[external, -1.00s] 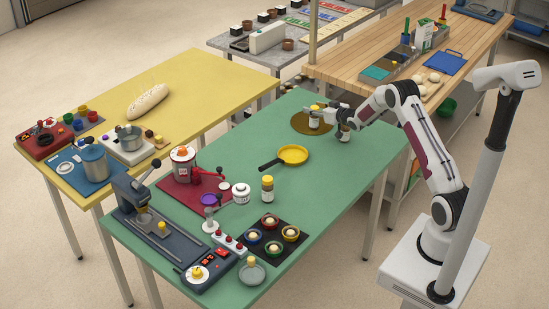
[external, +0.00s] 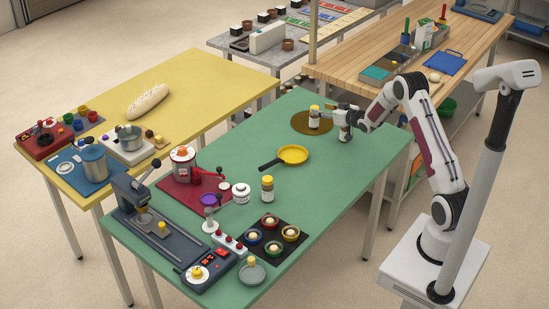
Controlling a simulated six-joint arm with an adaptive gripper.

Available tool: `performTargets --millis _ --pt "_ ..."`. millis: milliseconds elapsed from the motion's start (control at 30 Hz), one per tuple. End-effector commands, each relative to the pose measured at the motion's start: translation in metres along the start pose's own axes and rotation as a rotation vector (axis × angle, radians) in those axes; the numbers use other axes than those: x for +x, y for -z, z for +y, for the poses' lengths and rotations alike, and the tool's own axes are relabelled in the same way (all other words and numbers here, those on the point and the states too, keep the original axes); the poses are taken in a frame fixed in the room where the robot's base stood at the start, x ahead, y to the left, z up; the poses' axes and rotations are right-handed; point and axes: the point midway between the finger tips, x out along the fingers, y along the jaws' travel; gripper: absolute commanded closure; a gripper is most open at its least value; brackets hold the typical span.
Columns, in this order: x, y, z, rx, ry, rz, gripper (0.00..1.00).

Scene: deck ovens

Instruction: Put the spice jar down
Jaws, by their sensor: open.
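The spice jar (external: 314,118), pale with a yellow lid, stands upright on the round brown mat (external: 299,123) at the far end of the green table. My gripper (external: 328,112) is open, low and level just to the right of the jar. At this size I cannot tell whether its fingertips still reach beside the jar or are fully clear of it.
A yellow pan (external: 292,154) lies nearer on the green table (external: 335,180). A second yellow-lidded jar (external: 267,189) stands by a white pot (external: 241,193). The dark tray (external: 271,247) holds several coloured cups. The table's right side is clear.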

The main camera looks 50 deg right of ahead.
Motion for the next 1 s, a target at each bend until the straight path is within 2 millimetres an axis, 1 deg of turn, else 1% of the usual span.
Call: performTargets --millis 400,600,800,1000 --pt "-0.042 0.000 0.000 0.000 -0.001 0.000 0.58" --pt "-0.057 0.001 0.000 0.000 -0.001 0.001 0.58" --pt "-0.063 0.000 0.000 0.000 0.000 0.000 0.58" --pt "-0.064 0.000 0.000 0.000 0.000 0.000 0.58"
